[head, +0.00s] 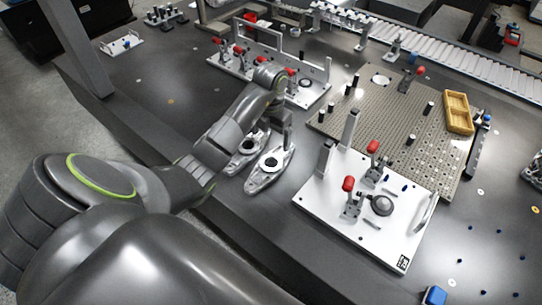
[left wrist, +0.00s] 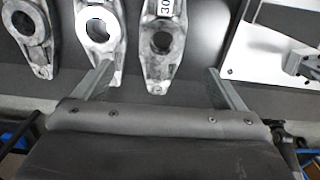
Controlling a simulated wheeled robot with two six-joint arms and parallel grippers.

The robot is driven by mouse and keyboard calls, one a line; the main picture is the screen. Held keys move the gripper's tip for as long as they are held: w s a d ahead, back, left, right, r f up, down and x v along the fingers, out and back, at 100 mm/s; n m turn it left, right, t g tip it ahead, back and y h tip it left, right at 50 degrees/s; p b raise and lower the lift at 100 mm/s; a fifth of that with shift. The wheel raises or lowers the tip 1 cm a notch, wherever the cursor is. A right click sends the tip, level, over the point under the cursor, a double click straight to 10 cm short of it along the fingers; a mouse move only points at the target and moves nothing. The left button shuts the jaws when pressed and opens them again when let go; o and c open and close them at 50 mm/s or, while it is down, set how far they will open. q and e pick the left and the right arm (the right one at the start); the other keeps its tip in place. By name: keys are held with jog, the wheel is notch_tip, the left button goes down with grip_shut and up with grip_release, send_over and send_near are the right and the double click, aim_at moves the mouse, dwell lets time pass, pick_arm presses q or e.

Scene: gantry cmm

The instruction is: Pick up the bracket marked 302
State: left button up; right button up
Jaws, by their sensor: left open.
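Three grey metal brackets lie side by side in the left wrist view. The right one (left wrist: 163,40) carries a white label (left wrist: 166,6) reading "30", with the rest cut off by the top edge. The middle bracket (left wrist: 98,40) and left bracket (left wrist: 38,35) show no readable mark. My left gripper (left wrist: 158,70) is open and empty, its fingers spread to either side of the labelled bracket's near end in the picture; contact cannot be told. In the head view, my left gripper (head: 277,122) is above two visible brackets, the nearer (head: 268,172) and the farther (head: 246,152).
A white fixture plate (head: 330,205) with red-tipped clamps stands right of the brackets. A perforated plate (head: 385,110) with black posts and a yellow tray (head: 458,112) lies beyond. Another clamp fixture (head: 312,92) stands behind my left arm.

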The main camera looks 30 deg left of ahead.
pick_arm(q)
jog(key=b, duration=0.6)
send_over(271, 162)
jog(key=s, duration=0.2)
jog(key=f, duration=0.7)
jog(key=shift+w+d+f, duration=0.25)
jog(key=shift+d, duration=0.15)
jog(key=f, duration=0.3)
jog(key=shift+s+d+f+p, duration=0.2)
jog(key=shift+f+p, duration=0.1)
jog(key=shift+f, duration=0.1)
jog(key=shift+w+f, duration=0.1)
jog(key=shift+f, duration=0.55)
jog(key=shift+r, duration=0.1)
jog(key=c, duration=1.4)
notch_tip(271, 162, up, 4)
jog(key=shift+w+r, duration=0.1)
jog(key=shift+r, duration=0.1)
jog(key=shift+c, duration=0.2)
jog(key=shift+r+p, duration=2)
jog(key=shift+r, duration=0.8)
